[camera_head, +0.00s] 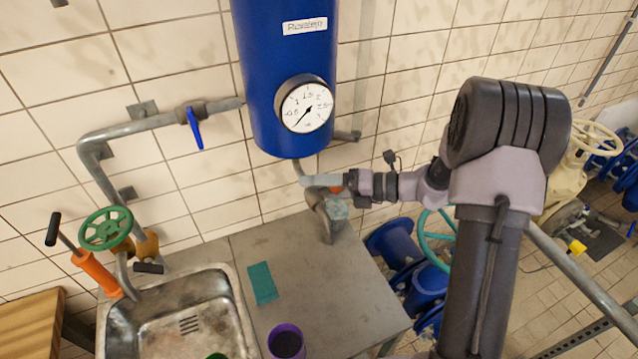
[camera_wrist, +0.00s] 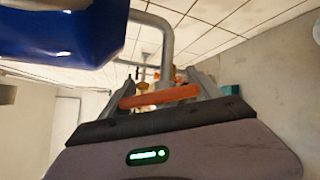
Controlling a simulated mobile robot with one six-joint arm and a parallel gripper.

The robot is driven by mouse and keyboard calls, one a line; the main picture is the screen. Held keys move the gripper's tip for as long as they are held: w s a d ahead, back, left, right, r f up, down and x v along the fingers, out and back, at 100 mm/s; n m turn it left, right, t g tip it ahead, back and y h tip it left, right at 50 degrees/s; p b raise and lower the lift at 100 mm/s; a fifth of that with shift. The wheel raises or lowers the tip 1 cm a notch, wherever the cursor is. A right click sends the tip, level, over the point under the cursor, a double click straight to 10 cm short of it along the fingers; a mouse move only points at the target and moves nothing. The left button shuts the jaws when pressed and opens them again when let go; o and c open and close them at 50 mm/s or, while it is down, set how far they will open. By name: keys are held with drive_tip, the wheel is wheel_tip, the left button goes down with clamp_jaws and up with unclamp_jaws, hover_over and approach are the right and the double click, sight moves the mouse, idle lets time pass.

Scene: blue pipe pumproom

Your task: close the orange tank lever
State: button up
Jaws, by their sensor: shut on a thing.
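The blue tank (camera_head: 285,75) hangs on the tiled wall with a round gauge (camera_head: 306,105) on its front. A pipe runs down from its underside to a tap over the grey counter. The orange tank lever (camera_head: 336,189) shows only as a small patch below the tank, mostly hidden by my gripper (camera_head: 322,181). In the wrist view the orange lever (camera_wrist: 160,96) lies crosswise between my fingers (camera_wrist: 166,88), and they are shut on it. The blue tank also shows at that view's upper left (camera_wrist: 65,30). The lever's pivot is not clear.
A blue-handled valve (camera_head: 194,127) sits on the wall pipe left of the tank. A sink (camera_head: 180,315), a green wheel (camera_head: 105,228), a teal cloth (camera_head: 262,284) and a purple cup (camera_head: 286,342) are below. Blue pipework (camera_head: 400,260) stands right of the counter.

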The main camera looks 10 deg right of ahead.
drive_tip(key=m+h+p, duration=0.1)
drive_tip(key=p, duration=0.2)
drive_tip(key=shift+r+m, duration=0.35)
drive_tip(key=shift+m, duration=0.05)
drive_tip(key=shift+w+d+f+m+h+p, duration=0.1)
drive_tip(key=shift+f+m+h+p, duration=0.2)
drive_tip(key=shift+f+m+p, duration=0.25)
drive_tip(key=o, duration=1.4)
drive_tip(key=shift+r, duration=0.1)
